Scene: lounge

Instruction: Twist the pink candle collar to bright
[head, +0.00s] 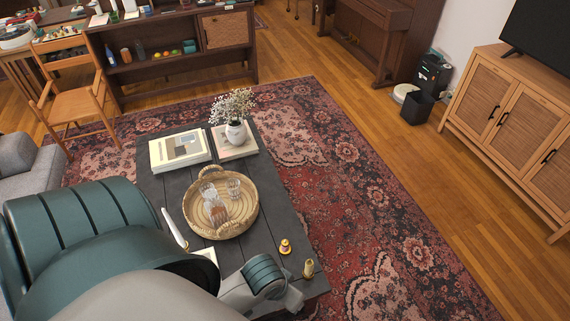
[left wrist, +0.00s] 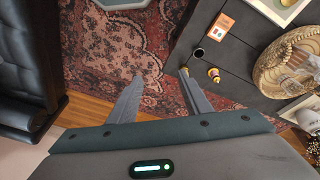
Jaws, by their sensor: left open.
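A small yellow object with a reddish-pink band (head: 285,246) stands near the front right of the dark table (head: 285,206); it also shows in the left wrist view (left wrist: 214,74). It may be the candle with the pink collar; its marks are too small to read. A small gold-brown object (head: 308,268) stands at the table's right edge, beside one fingertip in the left wrist view. My left gripper (left wrist: 161,76) is open and empty, its fingers apart over the rug and table edge. In the head view its fingers are hidden behind my wrist. My right gripper is not in view.
A wicker tray (head: 251,217) with glasses, a book (head: 180,150) and a white flower vase (head: 236,133) occupy the table. A dark round-topped item (left wrist: 198,53) and an orange card (left wrist: 221,27) lie near the small objects. The patterned rug (head: 370,190) right of the table is clear.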

